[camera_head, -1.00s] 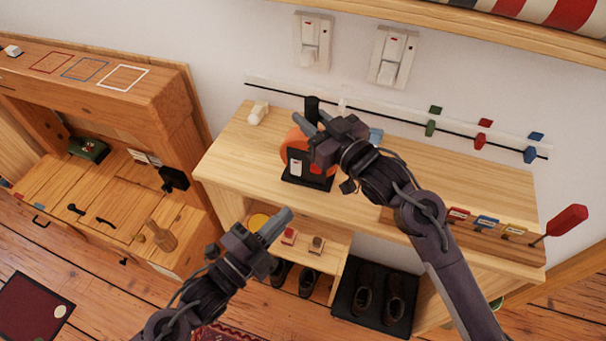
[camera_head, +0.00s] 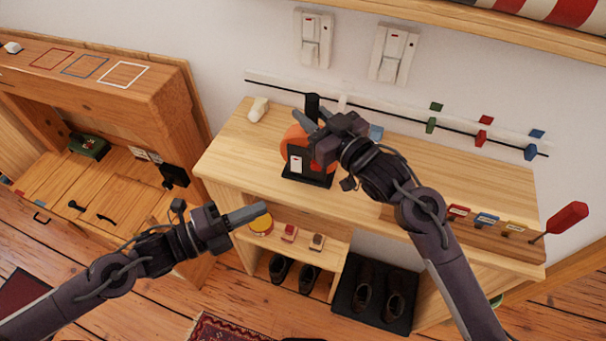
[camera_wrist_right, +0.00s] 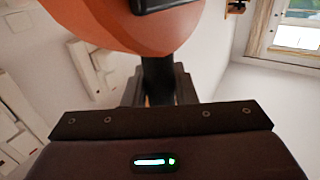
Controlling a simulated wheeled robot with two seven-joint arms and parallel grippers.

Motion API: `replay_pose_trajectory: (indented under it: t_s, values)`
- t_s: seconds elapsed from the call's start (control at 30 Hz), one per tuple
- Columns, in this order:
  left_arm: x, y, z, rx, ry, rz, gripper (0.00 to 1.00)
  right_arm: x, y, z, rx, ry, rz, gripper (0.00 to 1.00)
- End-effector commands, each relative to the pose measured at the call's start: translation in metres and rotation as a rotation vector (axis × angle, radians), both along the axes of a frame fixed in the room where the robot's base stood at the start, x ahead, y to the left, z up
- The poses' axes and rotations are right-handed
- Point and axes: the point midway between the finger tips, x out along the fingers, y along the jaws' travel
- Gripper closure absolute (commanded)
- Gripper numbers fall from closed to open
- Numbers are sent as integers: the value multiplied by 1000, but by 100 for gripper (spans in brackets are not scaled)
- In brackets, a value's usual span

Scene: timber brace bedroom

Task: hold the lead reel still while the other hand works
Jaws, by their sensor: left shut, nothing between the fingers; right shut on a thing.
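The lead reel stands upright on the light wooden bench, with an orange drum (camera_head: 295,142) and a black base (camera_head: 308,177) bearing a white switch plate. My right gripper (camera_head: 313,122) is at the top of the reel, shut on its dark upright part; my wrist hides some of the reel. In the right wrist view the orange drum (camera_wrist_right: 140,25) fills the top and a dark post (camera_wrist_right: 158,80) lies between the fingers. My left gripper (camera_head: 262,211) is shut and empty, in front of the bench near its lower shelf, apart from the reel.
Wall switches (camera_head: 312,38) are above the bench (camera_head: 235,150). A rail (camera_head: 400,118) with coloured clips runs behind it. Boots (camera_head: 362,295) sit below. A wooden cabinet (camera_head: 165,105) is at the left.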

Motion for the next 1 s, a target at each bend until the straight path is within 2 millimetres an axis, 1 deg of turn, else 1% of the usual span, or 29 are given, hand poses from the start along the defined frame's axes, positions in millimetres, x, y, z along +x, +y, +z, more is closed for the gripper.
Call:
replay_pose_trajectory:
  t_s: [0.17,0.5,0.6,0.7,0.83,1.0]
  values:
    - [13,-21,2,-6,-4,0,100,0,0,0,0,0,1,100]
    - [48,-85,2,-6,-3,0,100,0,0,0,0,0,1,100]
    - [64,-89,2,-2,-3,2,100,0,0,0,0,0,1,100]
    - [76,-92,1,-1,-2,1,100,0,0,0,0,0,1,100]
    - [84,-94,1,-2,-1,0,100,0,0,0,0,0,0,100]
    - [86,-95,0,0,1,0,100,0,0,0,0,0,0,100]
